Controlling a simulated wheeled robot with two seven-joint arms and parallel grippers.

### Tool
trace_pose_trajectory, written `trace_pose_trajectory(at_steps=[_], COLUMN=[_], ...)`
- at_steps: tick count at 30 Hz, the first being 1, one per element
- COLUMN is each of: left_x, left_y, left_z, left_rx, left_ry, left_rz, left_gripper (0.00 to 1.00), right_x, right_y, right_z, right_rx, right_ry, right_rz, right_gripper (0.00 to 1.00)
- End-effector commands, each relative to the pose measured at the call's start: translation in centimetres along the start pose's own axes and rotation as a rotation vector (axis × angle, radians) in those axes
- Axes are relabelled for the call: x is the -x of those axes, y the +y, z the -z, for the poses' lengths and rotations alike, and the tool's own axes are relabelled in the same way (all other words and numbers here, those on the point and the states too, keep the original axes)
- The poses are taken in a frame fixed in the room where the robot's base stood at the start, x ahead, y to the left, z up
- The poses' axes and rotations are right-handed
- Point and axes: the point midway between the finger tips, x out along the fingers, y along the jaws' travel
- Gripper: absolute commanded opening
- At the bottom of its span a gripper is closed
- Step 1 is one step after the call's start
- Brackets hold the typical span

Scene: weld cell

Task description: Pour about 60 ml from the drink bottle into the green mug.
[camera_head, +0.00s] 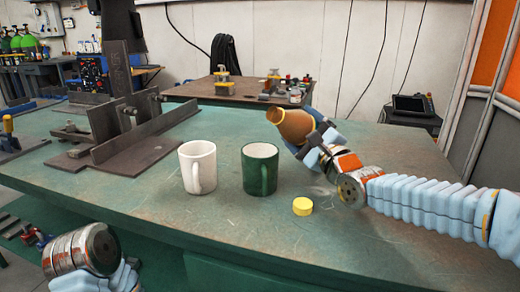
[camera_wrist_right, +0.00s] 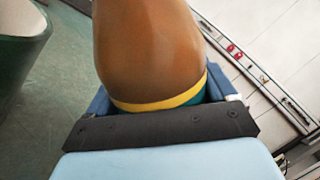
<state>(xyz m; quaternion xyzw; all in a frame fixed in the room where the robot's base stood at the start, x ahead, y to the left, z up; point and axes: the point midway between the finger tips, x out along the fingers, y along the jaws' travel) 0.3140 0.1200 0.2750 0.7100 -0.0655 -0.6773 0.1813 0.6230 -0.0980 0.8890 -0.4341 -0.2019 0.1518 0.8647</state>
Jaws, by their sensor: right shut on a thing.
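The drink bottle (camera_head: 292,124), brown-orange with a yellow rim at its open mouth, is held by my right gripper (camera_head: 318,142) above the table. It is tilted, with its mouth to the upper left, above and right of the green mug. The bottle's brown body (camera_wrist_right: 150,50) also fills the middle of the right wrist view, with a yellow band low on it between the jaws. The green mug (camera_head: 262,172) stands upright on the table; part of it (camera_wrist_right: 15,60) shows at the left of the wrist view. My left arm shows at the lower left, its gripper out of view.
A white mug (camera_head: 197,168) stands upright left of the green mug. A yellow cap (camera_head: 302,206) lies on the green table (camera_head: 340,240) in front of my right gripper. Dark metal fixtures (camera_head: 125,135) occupy the table's left side. The front middle of the table is clear.

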Motion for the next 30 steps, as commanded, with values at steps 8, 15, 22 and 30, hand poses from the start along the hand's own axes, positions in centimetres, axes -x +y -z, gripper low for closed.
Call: trace_pose_trajectory(at_steps=[8, 15, 22, 30], left_x=[0.1, 0.4, 0.6, 0.7], left_y=[-0.1, 0.2, 0.4, 0.5], left_z=[0.1, 0.0, -0.1, -0.2], left_rx=[0.002, 0.0, -0.002, -0.003], left_ry=[0.001, -0.001, -0.004, -0.005], left_rz=[0.001, -0.001, -0.002, -0.003], left_gripper=[0.64, 0.64, 0.64, 0.64], right_x=[-0.1, -0.3, -0.4, -0.4], right_y=[-0.4, -1.2, -1.6, -1.6], right_z=[0.6, -0.3, -1.0, -1.1], right_rx=[0.176, 0.301, 0.367, 0.411], right_ry=[-0.047, -0.081, -0.097, -0.109], right_rz=[0.004, 0.003, 0.002, 0.001], right_gripper=[0.28, 0.28, 0.28, 0.28])
